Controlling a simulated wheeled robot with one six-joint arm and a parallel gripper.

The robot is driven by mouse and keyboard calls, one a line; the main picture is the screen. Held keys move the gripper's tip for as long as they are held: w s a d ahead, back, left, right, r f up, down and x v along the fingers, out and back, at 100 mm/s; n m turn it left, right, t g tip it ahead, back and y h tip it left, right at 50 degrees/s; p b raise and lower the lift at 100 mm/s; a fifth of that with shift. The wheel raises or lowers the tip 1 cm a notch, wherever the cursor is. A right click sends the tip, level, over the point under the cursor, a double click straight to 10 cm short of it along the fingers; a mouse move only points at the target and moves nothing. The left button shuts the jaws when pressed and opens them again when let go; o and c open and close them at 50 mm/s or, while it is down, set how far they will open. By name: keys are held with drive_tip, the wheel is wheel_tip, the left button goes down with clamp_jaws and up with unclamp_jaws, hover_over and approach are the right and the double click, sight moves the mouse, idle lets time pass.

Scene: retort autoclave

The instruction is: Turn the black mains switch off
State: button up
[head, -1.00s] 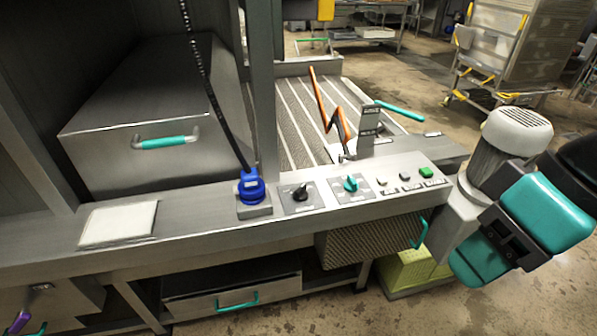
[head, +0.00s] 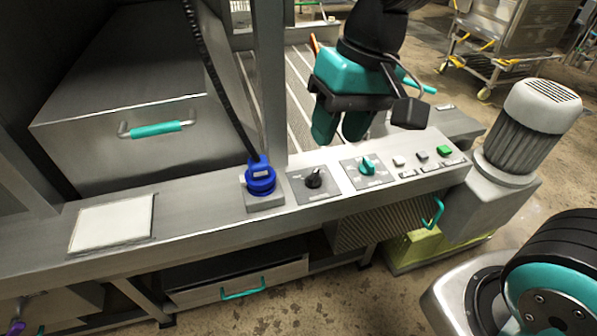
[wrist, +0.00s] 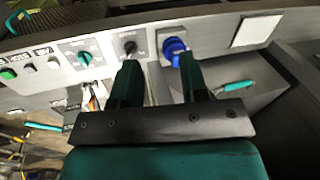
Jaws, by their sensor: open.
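The black mains switch (head: 314,179) is a small rotary knob on a grey square plate on the sloped steel panel, between a blue plug and a teal knob. Its labels are too small to read. My gripper (head: 341,130), with teal fingers pointing down, hangs above and behind the panel, up and right of the switch in the head view. It is open and empty, apart from the switch. In the wrist view, the black switch (wrist: 129,47) shows just beyond the left fingertip of my gripper (wrist: 158,72), uncovered.
The blue plug (head: 260,180) with its black cable stands left of the switch. The teal knob (head: 367,167) and several push buttons, one green (head: 444,150), are to the right. A steel upright (head: 271,85) rises behind the plug. A white plate (head: 111,222) lies at left.

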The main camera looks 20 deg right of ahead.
sight(314, 174)
drive_tip(key=w+d+f+m+h+b, duration=0.1)
drive_tip(key=w+d+f+m, duration=0.1)
drive_tip(key=w+f+m, duration=0.45)
drive_tip(key=w+d+f+m+h+b, duration=0.15)
drive_tip(key=w+m, duration=0.25)
drive_tip(key=w, duration=0.5)
wheel_tip(314, 174, down, 15)
drive_tip(key=shift+w+a+r+p, duration=0.1)
drive_tip(key=shift+a+p, duration=0.05)
drive_tip(key=shift+p, duration=0.35)
drive_tip(key=shift+f, duration=0.85)
drive_tip(key=shift+c, duration=0.2)
clamp_jaws()
